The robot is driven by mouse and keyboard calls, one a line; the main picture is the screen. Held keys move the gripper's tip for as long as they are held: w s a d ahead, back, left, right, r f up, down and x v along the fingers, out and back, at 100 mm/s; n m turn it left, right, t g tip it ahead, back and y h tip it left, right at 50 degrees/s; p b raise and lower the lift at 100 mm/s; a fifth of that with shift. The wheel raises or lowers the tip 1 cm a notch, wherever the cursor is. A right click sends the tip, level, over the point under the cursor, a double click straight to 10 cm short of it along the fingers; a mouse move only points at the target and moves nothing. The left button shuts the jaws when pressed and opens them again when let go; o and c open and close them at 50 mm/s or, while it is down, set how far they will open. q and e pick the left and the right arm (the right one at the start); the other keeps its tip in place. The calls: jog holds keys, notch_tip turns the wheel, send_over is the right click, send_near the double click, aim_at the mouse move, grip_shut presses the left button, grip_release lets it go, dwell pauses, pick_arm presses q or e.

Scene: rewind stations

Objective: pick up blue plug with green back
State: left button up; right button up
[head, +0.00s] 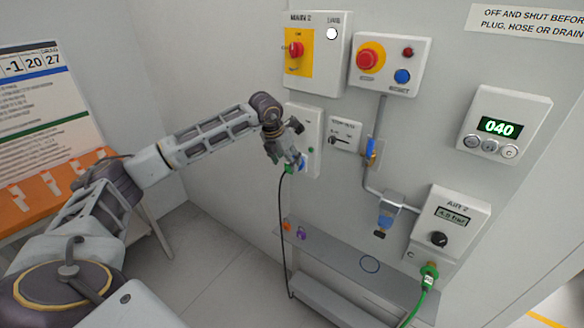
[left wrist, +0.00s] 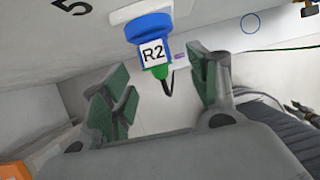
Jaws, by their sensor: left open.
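The blue plug with the green back (left wrist: 150,27) carries a white R2 label in the left wrist view. A black cable leaves its green back. It sits against the pale wall panel, and it shows partly behind my gripper in the head view (head: 302,165). My left gripper (head: 286,158) is open in front of that panel. In the left wrist view its green-padded fingers (left wrist: 157,78) stand apart on either side of the plug's green back. I see no contact, and the depth between fingers and plug is hard to judge.
Right of the panel are a switch plate (head: 346,134), a pipe with a blue-handled valve (head: 371,150) and an air unit (head: 449,222) with a green hose.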

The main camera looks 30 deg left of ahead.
aim_at(287, 166)
pick_arm(q)
jog(key=x, duration=0.3)
jog(key=shift+a+f+p, duration=0.15)
jog(key=shift+f+p, duration=0.15)
jog(key=shift+w+f, duration=0.2)
jog(key=shift+f, duration=0.35)
pick_arm(e)
jog(key=shift+s+a+r, duration=0.35)
jog(key=shift+a, duration=0.2)
pick_arm(q)
jog(key=shift+c, duration=0.4)
pick_arm(e)
jog(key=shift+w, duration=0.1)
pick_arm(q)
jog(key=c, duration=1.1)
pick_arm(e)
jog(key=shift+w+d, duration=0.1)
jog(key=shift+w, duration=0.25)
